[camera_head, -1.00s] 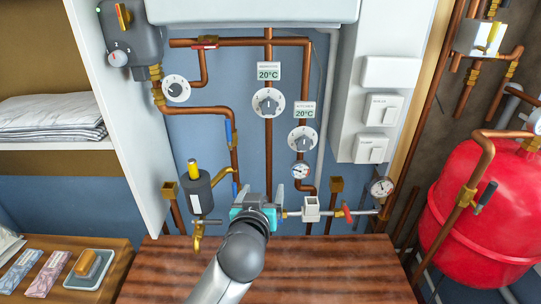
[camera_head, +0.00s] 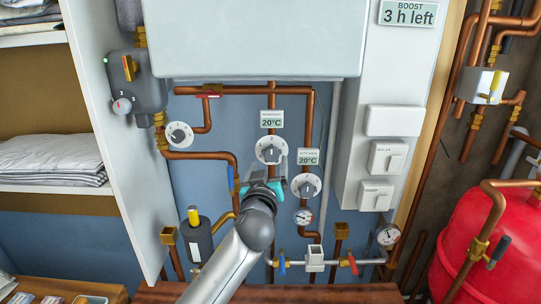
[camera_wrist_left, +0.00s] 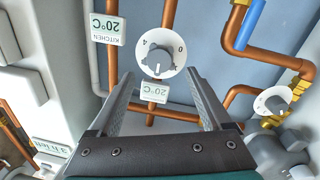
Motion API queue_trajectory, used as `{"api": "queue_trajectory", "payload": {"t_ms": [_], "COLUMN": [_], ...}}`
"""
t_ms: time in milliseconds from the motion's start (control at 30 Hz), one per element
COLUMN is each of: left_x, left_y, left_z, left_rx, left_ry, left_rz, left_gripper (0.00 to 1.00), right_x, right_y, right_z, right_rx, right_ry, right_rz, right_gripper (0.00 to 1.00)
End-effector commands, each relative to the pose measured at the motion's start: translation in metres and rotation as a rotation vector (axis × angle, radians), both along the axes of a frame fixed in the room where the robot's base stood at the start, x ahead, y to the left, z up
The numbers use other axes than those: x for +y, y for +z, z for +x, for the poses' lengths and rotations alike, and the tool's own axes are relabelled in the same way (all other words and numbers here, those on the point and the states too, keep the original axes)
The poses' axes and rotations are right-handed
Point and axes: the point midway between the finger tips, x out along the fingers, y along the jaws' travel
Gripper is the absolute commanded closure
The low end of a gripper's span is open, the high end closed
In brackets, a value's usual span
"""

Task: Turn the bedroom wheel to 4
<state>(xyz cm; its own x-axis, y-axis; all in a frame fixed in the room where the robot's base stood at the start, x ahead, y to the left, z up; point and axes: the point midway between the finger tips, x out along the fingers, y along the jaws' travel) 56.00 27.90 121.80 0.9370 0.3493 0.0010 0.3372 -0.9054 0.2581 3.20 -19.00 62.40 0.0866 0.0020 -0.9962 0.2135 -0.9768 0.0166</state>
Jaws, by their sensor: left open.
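The white wheel with a grey knob (camera_head: 270,150) sits on a copper pipe under a 20°C label (camera_head: 271,119). The label's word is too small to read surely; the neighbouring label (camera_head: 308,157) reads KITCHEN in the wrist view, so I take this wheel as the bedroom one. In the left wrist view the wheel (camera_wrist_left: 158,54) is upside down, with 4 at left and 0 at right. The knob's exact setting is unclear. My left gripper (camera_head: 267,172) is open just in front of and below the wheel. Its fingers (camera_wrist_left: 160,78) spread either side, apparently not touching the knob.
The kitchen wheel (camera_head: 306,186) is close at the right, with a gauge (camera_head: 303,217) below. Another dial (camera_head: 179,135) is at the left. Copper pipes run between them. A white boiler box (camera_head: 255,40) hangs above, and a switch panel (camera_head: 386,158) stands right.

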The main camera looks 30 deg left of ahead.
Motion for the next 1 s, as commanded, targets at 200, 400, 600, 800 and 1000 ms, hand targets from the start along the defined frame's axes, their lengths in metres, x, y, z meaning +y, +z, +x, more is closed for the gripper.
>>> {"api": "queue_trajectory", "payload": {"t_ms": [200,400,600,800,1000], "left_x": [0.011,0.017,0.02,0.02,0.02], "left_y": [0.001,0.0,0.0,0.0,0.0], "left_z": [0.029,0.046,0.052,0.053,0.053], "left_rx": [0.001,0.0,0.0,0.001,0.001], "left_ry": [0.001,0.0,0.0,0.0,0.0], "left_rz": [0.002,0.001,0.001,0.001,0.0], "left_gripper": [0.18,0.18,0.18,0.18,0.31], "right_x": [0.0,0.0,0.0,0.0,0.0], "right_y": [0.002,0.003,0.003,0.003,0.003], "right_z": [0.003,0.003,0.003,0.004,0.004], "right_rx": [-0.004,-0.005,-0.006,-0.007,-0.007], "right_ry": [0.0,0.0,0.0,0.0,0.0], "right_rz": [0.0,0.0,0.0,0.001,0.001], "right_gripper": [0.5,0.5,0.5,0.5,0.5]}}
